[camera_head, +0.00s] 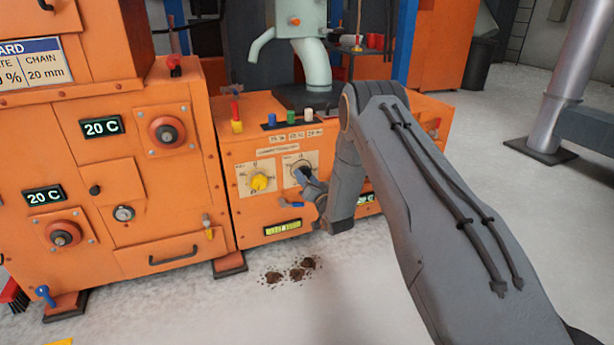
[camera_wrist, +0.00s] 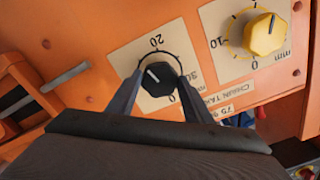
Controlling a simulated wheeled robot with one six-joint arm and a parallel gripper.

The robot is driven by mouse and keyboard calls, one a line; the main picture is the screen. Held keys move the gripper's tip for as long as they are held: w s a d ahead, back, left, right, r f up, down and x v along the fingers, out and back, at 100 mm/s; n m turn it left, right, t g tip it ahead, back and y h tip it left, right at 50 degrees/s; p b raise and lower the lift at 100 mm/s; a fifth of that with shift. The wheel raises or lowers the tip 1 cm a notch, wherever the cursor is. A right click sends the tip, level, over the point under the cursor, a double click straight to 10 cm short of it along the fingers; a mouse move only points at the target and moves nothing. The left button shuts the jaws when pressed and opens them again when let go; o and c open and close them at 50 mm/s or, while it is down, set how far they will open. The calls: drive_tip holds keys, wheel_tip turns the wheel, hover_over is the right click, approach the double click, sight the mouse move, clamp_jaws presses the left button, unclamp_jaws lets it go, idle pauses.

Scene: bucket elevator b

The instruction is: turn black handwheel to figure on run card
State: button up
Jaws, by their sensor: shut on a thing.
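The black handwheel (camera_wrist: 158,82) is a small round knob on a white dial plate (camera_wrist: 130,60). Its white mark points to the upper left in the wrist view, away from the printed 20 and 30. My gripper (camera_wrist: 159,74) has one finger on each side of the knob and is shut on it. In the head view my gripper (camera_head: 309,183) covers much of the knob, and part of its dial plate (camera_head: 292,162) shows. The run card (camera_head: 30,65) is cut off at the left; it shows "CHAIN 20 mm" and a partly hidden figure ending in %.
A yellow knob (camera_head: 259,182) with a mm dial sits left of the black one. A lit display (camera_head: 283,228) is below. Coloured knobs line the ledge above. Dark spilled material (camera_head: 291,270) lies on the floor. A lever (camera_wrist: 65,77) shows in the wrist view.

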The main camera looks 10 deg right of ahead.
drive_tip(key=m+p, duration=0.2)
drive_tip(key=m, duration=0.5)
drive_tip(key=shift+p, duration=0.3)
idle(0.4)
drive_tip(key=o, duration=1)
drive_tip(key=shift+s+d+p, duration=0.2)
drive_tip(key=shift+s+p, duration=0.25)
drive_tip(key=shift+s, duration=0.85)
drive_tip(key=shift+s+d+p, duration=0.25)
drive_tip(key=shift+s+p, duration=0.25)
drive_tip(key=shift+s, duration=0.75)
drive_tip(key=shift+s+d+p, duration=0.2)
drive_tip(key=shift+s+p, duration=0.25)
drive_tip(key=shift+s, duration=0.85)
